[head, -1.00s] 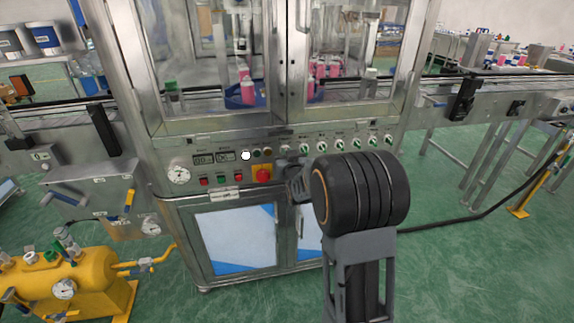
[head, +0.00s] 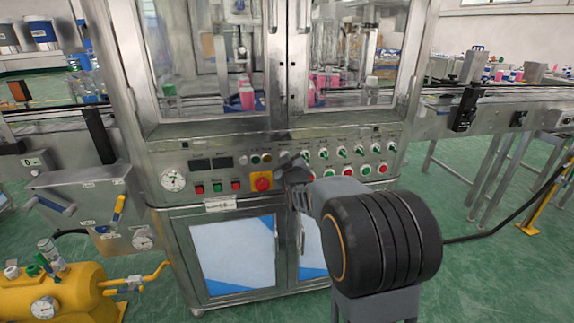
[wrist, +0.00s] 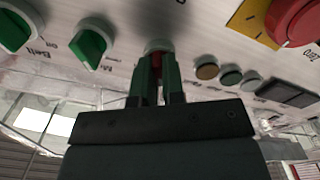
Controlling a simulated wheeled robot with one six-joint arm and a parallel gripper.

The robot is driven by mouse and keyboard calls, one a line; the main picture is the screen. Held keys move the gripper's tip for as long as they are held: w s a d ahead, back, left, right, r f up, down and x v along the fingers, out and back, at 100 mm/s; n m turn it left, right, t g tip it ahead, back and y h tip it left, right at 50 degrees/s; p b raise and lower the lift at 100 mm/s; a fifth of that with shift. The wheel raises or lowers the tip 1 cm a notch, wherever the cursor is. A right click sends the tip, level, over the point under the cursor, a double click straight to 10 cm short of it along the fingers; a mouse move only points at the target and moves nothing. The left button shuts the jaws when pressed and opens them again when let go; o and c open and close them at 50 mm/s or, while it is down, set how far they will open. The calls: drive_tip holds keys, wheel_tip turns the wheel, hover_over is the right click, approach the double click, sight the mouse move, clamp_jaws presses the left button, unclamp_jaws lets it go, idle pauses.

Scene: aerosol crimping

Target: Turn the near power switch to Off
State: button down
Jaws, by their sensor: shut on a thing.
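The power switch (wrist: 156,63) sits on the machine's front control panel. In the wrist view a red part of it and its pale round base show between my two fingers. My gripper (wrist: 157,88) is shut on it, one finger on each side, and the fingers hide most of the knob, so its pointer is hard to read. In the head view my gripper (head: 289,168) is against the panel, right of the red emergency stop, and covers the switch. The digital displays (head: 222,162) on the panel are dark.
The red emergency stop (head: 261,182) on its yellow plate is close to the left of my gripper. Green selector knobs (wrist: 90,46) line the panel to its right in the head view. Glass doors (head: 345,60) are above, and a yellow tank (head: 55,292) stands at lower left.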

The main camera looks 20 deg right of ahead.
drive_tip(key=shift+r, duration=0.1)
idle(0.3)
drive_tip(key=c, duration=1.2)
unclamp_jaws()
drive_tip(key=s+a, duration=0.1)
drive_tip(key=s, duration=0.3)
drive_tip(key=s+a, duration=0.1)
drive_tip(key=s, duration=0.4)
drive_tip(key=s+p, duration=0.1)
drive_tip(key=s, duration=0.3)
drive_tip(key=shift+s+a, duration=0.25)
drive_tip(key=shift+a, duration=0.15)
drive_tip(key=s+a+r+m+g+y+p, duration=0.1)
drive_tip(key=s+a+r+g+p, duration=0.2)
drive_tip(key=p, duration=0.5)
drive_tip(key=s+a+r+m+g+y+p, duration=0.1)
drive_tip(key=s+a+r+g+p, duration=0.2)
drive_tip(key=s+r+g+p, duration=0.3)
drive_tip(key=s+a+r+m+g+y+p, duration=0.1)
drive_tip(key=s+a+r+g+p, duration=0.2)
drive_tip(key=s+r+p, duration=0.3)
drive_tip(key=shift+s+a+m+g+p, duration=0.3)
drive_tip(key=shift+s+g+p, duration=0.5)
drive_tip(key=shift+p, duration=1.7)
